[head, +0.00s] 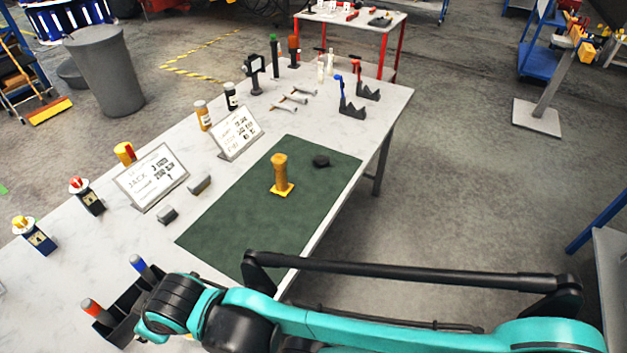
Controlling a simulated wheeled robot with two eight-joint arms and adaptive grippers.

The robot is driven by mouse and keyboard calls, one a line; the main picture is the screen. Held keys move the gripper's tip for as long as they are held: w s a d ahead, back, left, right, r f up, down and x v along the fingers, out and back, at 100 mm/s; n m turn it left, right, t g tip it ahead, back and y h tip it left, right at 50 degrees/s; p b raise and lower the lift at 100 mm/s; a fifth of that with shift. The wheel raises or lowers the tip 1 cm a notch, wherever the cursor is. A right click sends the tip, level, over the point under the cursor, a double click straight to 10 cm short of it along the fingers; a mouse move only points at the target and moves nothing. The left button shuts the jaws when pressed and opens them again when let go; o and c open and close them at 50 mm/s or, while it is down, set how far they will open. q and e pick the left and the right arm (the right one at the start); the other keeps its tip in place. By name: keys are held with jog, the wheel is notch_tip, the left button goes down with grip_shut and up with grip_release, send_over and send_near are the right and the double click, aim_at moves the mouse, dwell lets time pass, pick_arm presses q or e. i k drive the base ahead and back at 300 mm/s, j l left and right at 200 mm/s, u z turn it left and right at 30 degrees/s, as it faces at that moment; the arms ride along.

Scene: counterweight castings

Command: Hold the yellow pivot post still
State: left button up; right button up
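The yellow pivot post (280,168) stands upright on the green mat (320,208). It has a thick, round-topped shaft and a flat yellow foot, and nothing touches it. My teal and black arm (390,333) comes in from the right along the bottom of the head view, apart from the post. I cannot make out gripper fingers on it. No arm comes in from the left, so my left gripper does not show.
A round black part (321,161) lies on the mat beside the post. Two sign boards (152,178) (239,133), grey blocks (200,185) and bottles stand left of the mat. Black stands (352,107) are at the far end. A dark holder with red and blue cylinders (92,308) is partly hidden by my arm.

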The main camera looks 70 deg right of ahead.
aim_at(282, 188)
jog(key=j+z, duration=0.15)
jog(key=z, duration=0.25)
jog(key=j+z, duration=0.1)
jog(key=z, duration=0.25)
jog(key=k+j+z, duration=0.1)
jog(key=z, duration=0.3)
jog(key=k+j+z, duration=0.1)
jog(key=z, duration=0.25)
jog(key=i+l+z, duration=0.1)
jog(key=z, duration=0.25)
jog(key=i+z, duration=0.15)
jog(key=z, duration=0.25)
jog(key=i+l, duration=0.1)
jog(key=i, duration=0.15)
jog(key=i+l+u, duration=0.25)
jog(key=u, duration=0.25)
jog(key=i+l+u, duration=0.2)
jog(key=l+u, duration=0.3)
jog(key=i+l, duration=0.1)
jog(key=l, duration=0.3)
jog(key=i+l, duration=0.15)
jog(key=l, duration=0.25)
jog(key=i+l+u, duration=0.1)
jog(key=l, duration=0.25)
jog(key=i+l, duration=0.1)
jog(key=l, duration=0.3)
